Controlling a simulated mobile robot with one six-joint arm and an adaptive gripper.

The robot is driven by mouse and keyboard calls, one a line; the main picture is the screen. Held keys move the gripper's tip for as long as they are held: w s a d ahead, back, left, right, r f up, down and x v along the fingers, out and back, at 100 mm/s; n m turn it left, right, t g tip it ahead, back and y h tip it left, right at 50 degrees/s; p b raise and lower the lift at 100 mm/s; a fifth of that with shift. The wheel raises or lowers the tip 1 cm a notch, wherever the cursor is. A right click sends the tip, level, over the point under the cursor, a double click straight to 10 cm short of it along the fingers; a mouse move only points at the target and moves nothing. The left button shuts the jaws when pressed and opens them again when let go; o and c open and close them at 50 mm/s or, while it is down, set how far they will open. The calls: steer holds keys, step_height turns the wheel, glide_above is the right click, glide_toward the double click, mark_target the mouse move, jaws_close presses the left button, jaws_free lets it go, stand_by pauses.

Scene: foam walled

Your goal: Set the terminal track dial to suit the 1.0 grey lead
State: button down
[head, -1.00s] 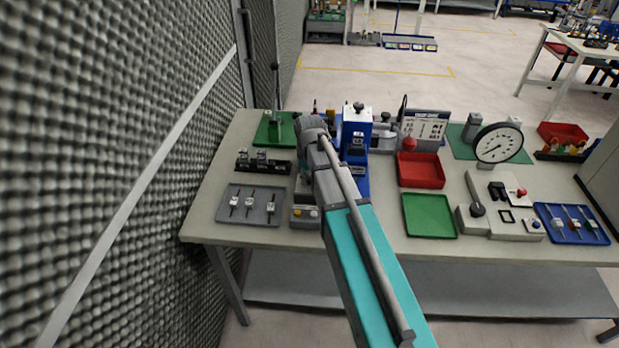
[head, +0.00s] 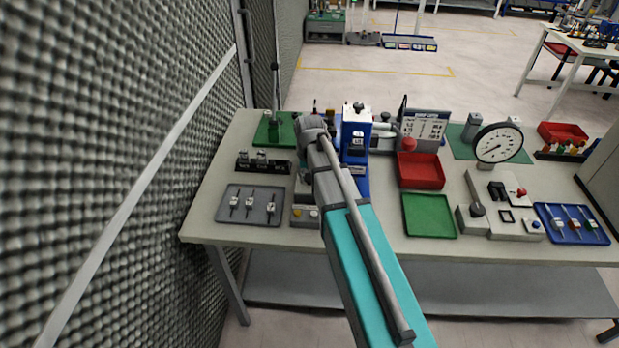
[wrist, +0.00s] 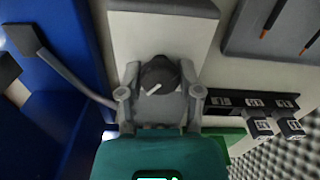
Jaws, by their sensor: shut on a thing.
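A dark round dial (wrist: 158,72) with a white pointer line sits on a pale housing (wrist: 165,30) in the wrist view. The pointer slants, with one end toward the lower left and the other toward the upper right. My gripper (wrist: 160,94) has its two fingers on either side of the dial and is shut on it. Scale marks around the dial cannot be made out. In the head view my arm hides the dial and fingertips, beside the blue press (head: 357,135). Several leads lie in the grey tray (head: 225,212).
A black rack (head: 245,166) with small blocks and a green stand (head: 270,134) are left of my arm. Red (head: 420,184) and green (head: 448,228) trays, a round gauge (head: 498,145) and a blue tray (head: 600,238) are to the right. The foam wall (head: 100,150) borders the table's left.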

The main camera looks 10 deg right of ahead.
steer(key=shift+m, duration=0.7)
steer(key=shift+c, duration=1.3)
jaws_free()
